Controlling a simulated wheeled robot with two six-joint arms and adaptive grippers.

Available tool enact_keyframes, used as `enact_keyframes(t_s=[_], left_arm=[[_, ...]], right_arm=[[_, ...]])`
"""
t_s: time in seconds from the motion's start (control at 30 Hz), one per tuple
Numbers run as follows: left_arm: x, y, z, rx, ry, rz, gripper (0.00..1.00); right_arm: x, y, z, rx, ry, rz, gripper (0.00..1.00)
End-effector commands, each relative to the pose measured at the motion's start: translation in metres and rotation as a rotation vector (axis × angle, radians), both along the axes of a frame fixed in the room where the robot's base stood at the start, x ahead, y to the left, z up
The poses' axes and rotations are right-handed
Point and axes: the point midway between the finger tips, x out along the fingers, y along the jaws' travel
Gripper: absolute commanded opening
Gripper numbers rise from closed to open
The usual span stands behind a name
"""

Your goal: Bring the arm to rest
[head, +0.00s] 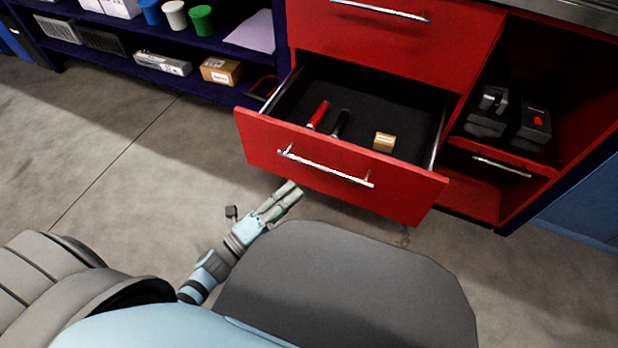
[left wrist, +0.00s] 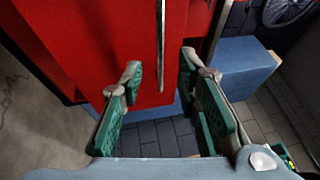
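My left gripper (head: 290,193) is low in front of the open red drawer (head: 260,150), below the left part of its front, in the head view. In the left wrist view its green-padded fingers (left wrist: 160,80) are apart with nothing between them. A red front and a metal handle (left wrist: 161,45) show beyond the fingertips there, and I cannot tell how far off they are. My right gripper is in neither view.
The drawer, with its handle (head: 325,168), holds a red-handled tool (head: 319,114), a dark-handled tool (head: 340,123) and a small tan block (head: 384,142). A blue shelf (head: 190,87) with cups and boxes stands at the back left. Floor at left is clear.

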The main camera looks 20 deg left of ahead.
Motion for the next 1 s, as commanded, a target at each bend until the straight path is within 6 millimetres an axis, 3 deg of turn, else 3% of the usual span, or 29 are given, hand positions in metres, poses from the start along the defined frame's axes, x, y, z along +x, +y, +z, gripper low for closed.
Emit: enact_keyframes(t_s=[0.17, 0.7, 0.77, 0.87, 0.97, 1.0], left_arm=[[-0.013, 0.006, -0.002, 0.0, -0.001, 0.0, 0.3], [-0.009, 0.01, -0.009, -0.057, 0.061, 0.011, 0.3], [-0.002, 0.025, -0.028, -0.159, 0.192, 0.073, 0.3], [0.0, 0.066, -0.092, -0.43, 0.514, 0.283, 0.3], [-0.035, 0.098, -0.175, -0.766, 0.85, 0.582, 0.3], [-0.057, 0.104, -0.205, -0.886, 0.963, 0.704, 0.3]], right_arm=[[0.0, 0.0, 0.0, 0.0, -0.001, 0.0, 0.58], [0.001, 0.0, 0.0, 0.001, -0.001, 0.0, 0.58], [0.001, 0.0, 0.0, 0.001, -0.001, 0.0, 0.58], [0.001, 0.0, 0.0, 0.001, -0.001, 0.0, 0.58], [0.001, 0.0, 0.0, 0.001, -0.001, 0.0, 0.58], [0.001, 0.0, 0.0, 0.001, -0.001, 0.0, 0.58]])
